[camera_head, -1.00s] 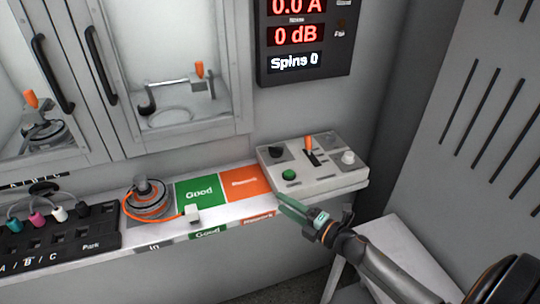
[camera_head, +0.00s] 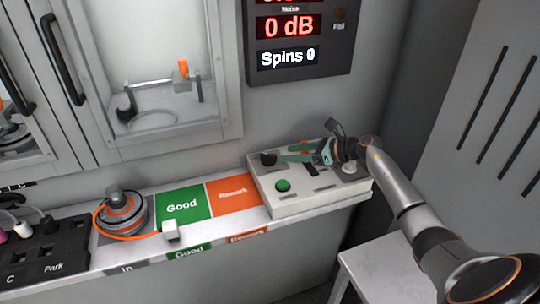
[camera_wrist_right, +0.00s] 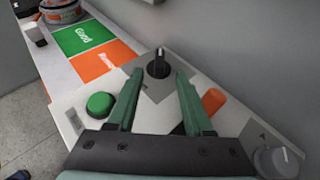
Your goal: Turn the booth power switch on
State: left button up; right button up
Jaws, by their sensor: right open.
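The light control box (camera_head: 312,204) stands at the right end of the bench. A black rotary knob (camera_head: 268,158) is at its back left; it also shows in the right wrist view (camera_wrist_right: 158,64). No readable label tells me whether it is the power switch. My right gripper (camera_head: 285,154) is over the box, its green fingers open and pointing at the knob. In the right wrist view the knob appears just ahead of and between the fingertips (camera_wrist_right: 159,76), apparently untouched. An orange lever (camera_wrist_right: 213,100) is just right of the right finger. My left gripper is out of view.
A green button (camera_head: 283,185) and a white knob (camera_wrist_right: 276,162) are also on the box. Green Good (camera_head: 181,206) and orange (camera_head: 233,190) mats lie left of it. A motor (camera_head: 122,212) with an orange cable sits further left. The display (camera_head: 290,45) reads Spins 0.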

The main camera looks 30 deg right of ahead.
aim_at(271, 155)
jog(key=x, duration=0.8)
jog(key=shift+b, duration=0.35)
grip_shut()
